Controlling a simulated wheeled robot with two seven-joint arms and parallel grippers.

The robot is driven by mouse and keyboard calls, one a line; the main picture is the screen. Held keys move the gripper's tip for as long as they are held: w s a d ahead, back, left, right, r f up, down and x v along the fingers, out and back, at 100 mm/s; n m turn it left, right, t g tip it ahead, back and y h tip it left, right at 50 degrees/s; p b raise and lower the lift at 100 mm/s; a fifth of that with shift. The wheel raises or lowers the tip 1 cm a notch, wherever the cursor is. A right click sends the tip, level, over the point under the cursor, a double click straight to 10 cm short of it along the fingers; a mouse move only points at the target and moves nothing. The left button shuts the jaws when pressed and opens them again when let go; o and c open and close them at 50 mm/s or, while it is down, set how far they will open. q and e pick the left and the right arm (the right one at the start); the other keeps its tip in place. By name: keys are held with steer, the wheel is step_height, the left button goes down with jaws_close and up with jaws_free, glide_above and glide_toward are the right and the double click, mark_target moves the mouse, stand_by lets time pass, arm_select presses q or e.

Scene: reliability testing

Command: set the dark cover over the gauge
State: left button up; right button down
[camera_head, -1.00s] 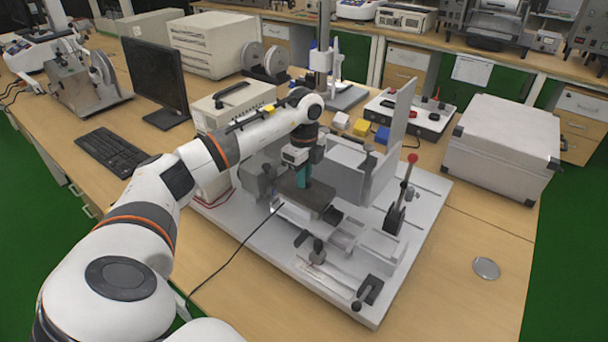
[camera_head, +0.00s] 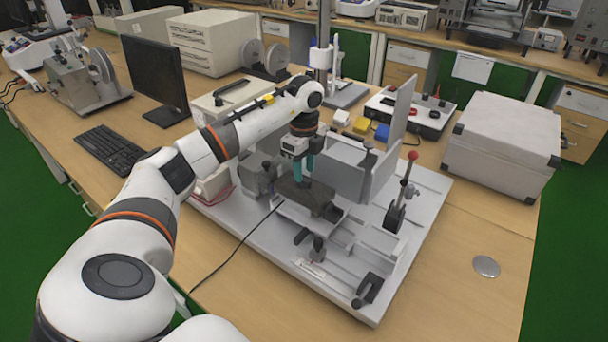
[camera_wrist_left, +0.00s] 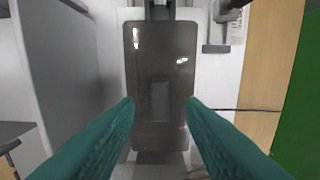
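The dark cover (camera_head: 300,194) is a grey-brown oblong block on the pale fixture in the middle of the white base plate. It also shows from above in the left wrist view (camera_wrist_left: 160,60), with a small raised or inset rectangle in its middle. My left gripper (camera_head: 304,178) points down at it; in the left wrist view its teal fingers (camera_wrist_left: 160,104) are spread wide, one near each long side of the cover, apart from the middle rectangle. I cannot make out the gauge; it may be hidden under the cover. My right gripper is not in view.
The white base plate (camera_head: 330,300) carries a lever with a red knob (camera_head: 404,185) and an upright grey panel (camera_head: 400,110). A black cable (camera_head: 235,250) crosses its left edge. A large grey case (camera_head: 505,140) stands at right. The table's front right is clear except a round metal disc (camera_head: 486,267).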

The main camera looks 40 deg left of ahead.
mark_target(304, 179)
arm_select(q)
step_height(304, 179, up, 10)
stand_by(0.3)
stand_by(0.5)
